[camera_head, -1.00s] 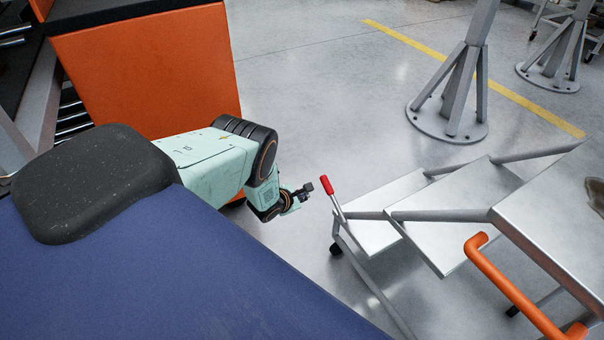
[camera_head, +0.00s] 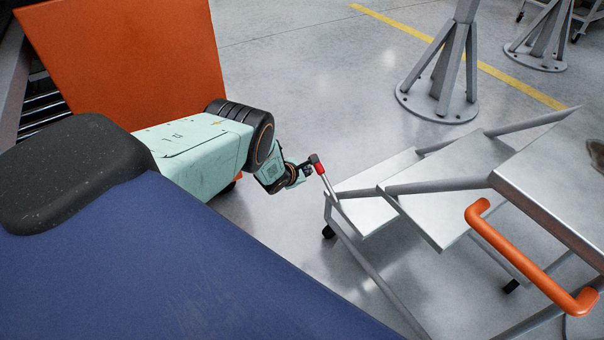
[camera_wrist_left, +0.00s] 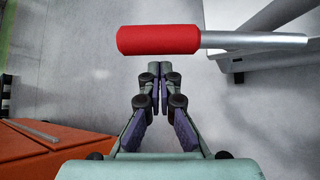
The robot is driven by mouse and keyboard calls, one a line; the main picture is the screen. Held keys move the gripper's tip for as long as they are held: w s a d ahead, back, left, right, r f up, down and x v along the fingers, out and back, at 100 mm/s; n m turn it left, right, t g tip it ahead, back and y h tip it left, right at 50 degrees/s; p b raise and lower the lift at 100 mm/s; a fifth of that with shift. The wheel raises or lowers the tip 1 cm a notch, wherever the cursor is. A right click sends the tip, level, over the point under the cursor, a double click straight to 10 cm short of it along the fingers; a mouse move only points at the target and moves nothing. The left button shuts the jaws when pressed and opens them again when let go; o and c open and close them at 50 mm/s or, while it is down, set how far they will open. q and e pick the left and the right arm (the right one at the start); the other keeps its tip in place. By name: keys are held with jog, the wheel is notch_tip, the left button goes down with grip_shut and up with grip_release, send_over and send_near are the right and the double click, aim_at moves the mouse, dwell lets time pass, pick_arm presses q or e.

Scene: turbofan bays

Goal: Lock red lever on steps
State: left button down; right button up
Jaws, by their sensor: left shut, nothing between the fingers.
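The red lever (camera_head: 320,168) is a metal rod with a red grip, standing tilted at the left side of the metal steps (camera_head: 443,208). In the left wrist view the red grip (camera_wrist_left: 158,40) lies across the picture just beyond the fingertips, its rod running right. My left gripper (camera_head: 311,165) is at the grip's top end in the head view, overlapping it. In the left wrist view my left gripper (camera_wrist_left: 156,70) is shut with its fingertips together and nothing between them. I cannot tell whether it touches the grip. My right gripper is not in view.
An orange cabinet (camera_head: 130,60) stands behind my left arm. The steps have an orange handrail (camera_head: 520,260) and dark wheels (camera_head: 328,232). Grey support stands (camera_head: 438,95) stand on the floor behind. The floor left of the steps is clear.

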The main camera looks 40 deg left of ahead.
pick_arm(q)
jog(key=shift+w+d+r, duration=0.2)
jog(key=shift+d+r, duration=0.2)
jog(key=shift+r, duration=0.15)
jog(key=shift+s, duration=0.1)
